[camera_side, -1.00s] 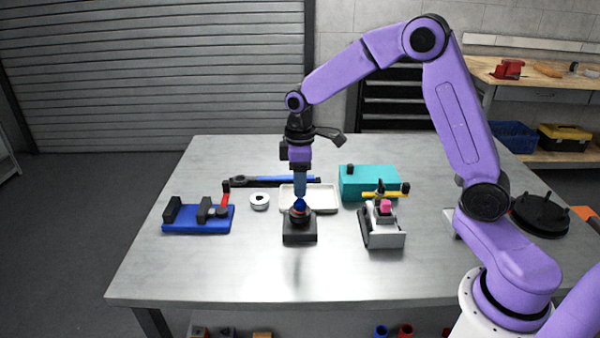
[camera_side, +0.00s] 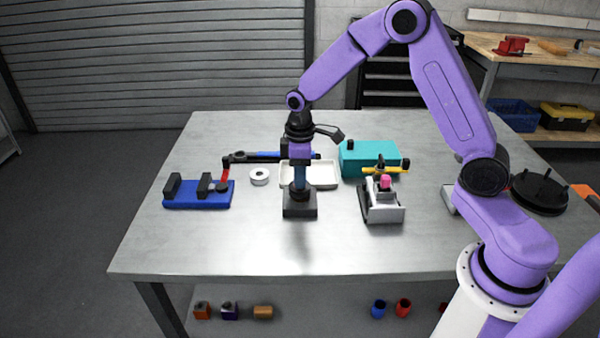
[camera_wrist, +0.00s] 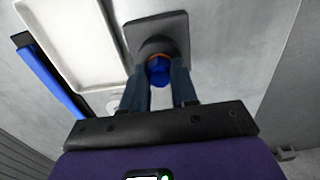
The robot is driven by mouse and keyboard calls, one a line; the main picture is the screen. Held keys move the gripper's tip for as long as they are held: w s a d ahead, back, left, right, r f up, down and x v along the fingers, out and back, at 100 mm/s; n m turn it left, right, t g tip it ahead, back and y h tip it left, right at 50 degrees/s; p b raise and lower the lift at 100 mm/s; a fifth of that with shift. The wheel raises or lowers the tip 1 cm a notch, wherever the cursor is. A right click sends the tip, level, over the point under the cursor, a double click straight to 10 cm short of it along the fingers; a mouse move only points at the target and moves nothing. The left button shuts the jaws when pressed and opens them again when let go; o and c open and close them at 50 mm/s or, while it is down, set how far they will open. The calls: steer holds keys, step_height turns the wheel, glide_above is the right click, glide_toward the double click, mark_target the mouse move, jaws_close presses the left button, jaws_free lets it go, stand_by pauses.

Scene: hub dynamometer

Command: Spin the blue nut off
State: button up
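The blue nut (camera_wrist: 158,72) sits at the middle of a dark round hub, with an orange rim showing beside it. The hub stands on a dark grey square base (camera_side: 300,209) near the middle of the table; the base also shows in the wrist view (camera_wrist: 172,30). My gripper (camera_side: 299,186) points straight down over the hub. In the wrist view my two blue-grey fingers (camera_wrist: 159,80) are on either side of the nut. Whether they touch it is not clear. In the side view the nut is hidden by the fingers.
A white tray (camera_side: 325,184) is just behind the hub, and a teal box (camera_side: 370,158) behind right. A grey fixture with a pink part (camera_side: 385,205) stands right. A white ring (camera_side: 259,177) and blue fixture (camera_side: 190,203) are left. The table front is clear.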

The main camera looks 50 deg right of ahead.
jaws_close()
steer(key=n, duration=1.2)
steer(key=shift+r, duration=0.1)
steer(key=n, duration=0.5)
steer(key=shift+n, duration=0.3)
steer(key=n, duration=0.6)
steer(key=shift+r, duration=0.1)
steer(key=o, duration=0.6)
jaws_free()
